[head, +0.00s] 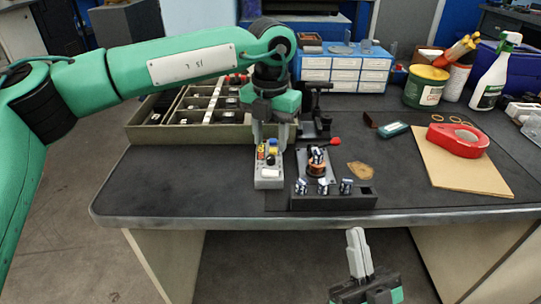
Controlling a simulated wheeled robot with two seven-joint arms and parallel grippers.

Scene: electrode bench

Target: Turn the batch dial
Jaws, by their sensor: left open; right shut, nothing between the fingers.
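A small light grey box (269,183) stands on the dark bench top near the front edge. It carries a dark blue knob-like part, yellow and red parts and a white patch. Which of these is the batch dial I cannot tell. My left gripper (270,143) points down over the far end of the box. Its fingers are apart, one on each side of the coloured parts; contact is not clear. My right gripper (354,232) is shut and empty, pointing up in front of the bench and below its edge.
A black rack (333,201) with several small cylinders stands right of the box, with a copper-coloured coil (316,169) behind it. A divided tray (160,133) lies behind left. A red tape dispenser (457,140) rests on a brown board (463,172). The bench's front left is clear.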

